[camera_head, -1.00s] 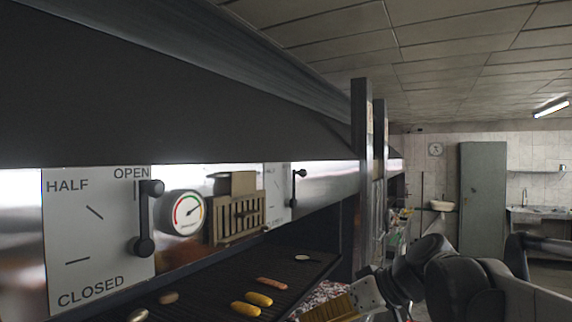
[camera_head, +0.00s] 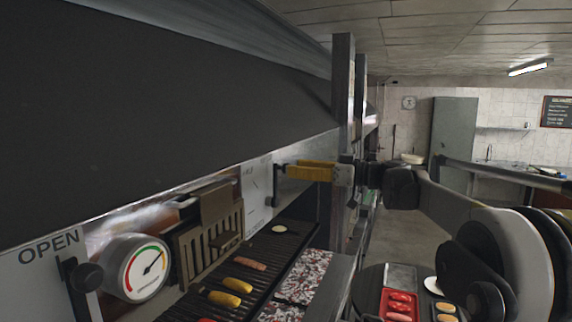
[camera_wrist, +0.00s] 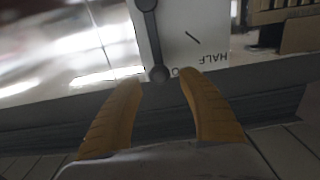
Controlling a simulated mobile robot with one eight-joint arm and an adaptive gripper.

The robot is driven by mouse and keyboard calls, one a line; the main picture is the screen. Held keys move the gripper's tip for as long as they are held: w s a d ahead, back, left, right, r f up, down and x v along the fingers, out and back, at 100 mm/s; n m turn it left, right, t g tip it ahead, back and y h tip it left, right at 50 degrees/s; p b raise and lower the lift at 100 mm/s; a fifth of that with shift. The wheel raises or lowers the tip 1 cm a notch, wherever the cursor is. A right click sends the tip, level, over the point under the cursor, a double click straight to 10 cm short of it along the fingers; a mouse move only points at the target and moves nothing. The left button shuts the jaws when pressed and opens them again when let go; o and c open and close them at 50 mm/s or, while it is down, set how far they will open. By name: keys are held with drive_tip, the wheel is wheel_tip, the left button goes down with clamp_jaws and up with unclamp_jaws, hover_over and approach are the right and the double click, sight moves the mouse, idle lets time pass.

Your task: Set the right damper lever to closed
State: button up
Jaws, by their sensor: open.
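The right damper lever (camera_head: 275,188) is a black bar with round ends on a white label plate (camera_head: 257,196), in the middle of the head view. It stands about upright, its knob at the top. My gripper (camera_head: 288,170), with yellow fingers, is open beside its upper end. In the upside-down wrist view, the lever's knob (camera_wrist: 159,74) sits at the gap between the open fingertips (camera_wrist: 158,80). The word HALF and one tick mark show on the plate (camera_wrist: 200,30); the other words are mostly hidden. I cannot tell whether the fingers touch the knob.
The left lever (camera_head: 80,278) stands by its OPEN label at lower left. A round gauge (camera_head: 137,268) and a slatted brown vent (camera_head: 210,240) lie between the levers. The grill (camera_head: 262,262) holds food below.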

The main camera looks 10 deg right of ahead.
drive_tip(key=shift+x, duration=1.6)
